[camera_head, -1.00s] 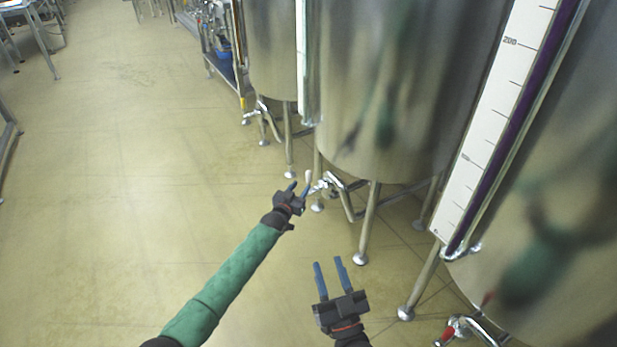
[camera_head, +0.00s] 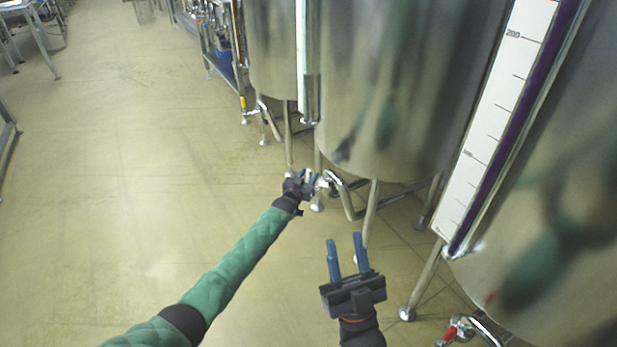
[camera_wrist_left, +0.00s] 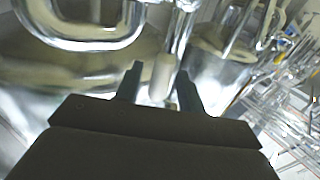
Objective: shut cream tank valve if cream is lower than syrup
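My left gripper (camera_head: 308,178) is at the valve (camera_head: 325,181) under the middle steel tank (camera_head: 400,90). In the left wrist view, a pale valve handle (camera_wrist_left: 161,78) stands between its two fingers, which look apart with a gap on each side. In the head view, the gripper mostly hides this handle. The middle tank's pale gauge (camera_head: 308,60) is seen nearly edge-on, and I cannot read its level. My right gripper (camera_head: 346,255) is open and empty over the floor. The names of the tanks are not readable.
The nearest tank (camera_head: 570,200) has a scale with a dark purple column (camera_head: 512,135) and a red-handled valve (camera_head: 450,333). A farther tank (camera_head: 270,50) stands behind, with a yellow-handled valve (camera_head: 243,104) near it. Tank legs stand close by. The floor at left is clear.

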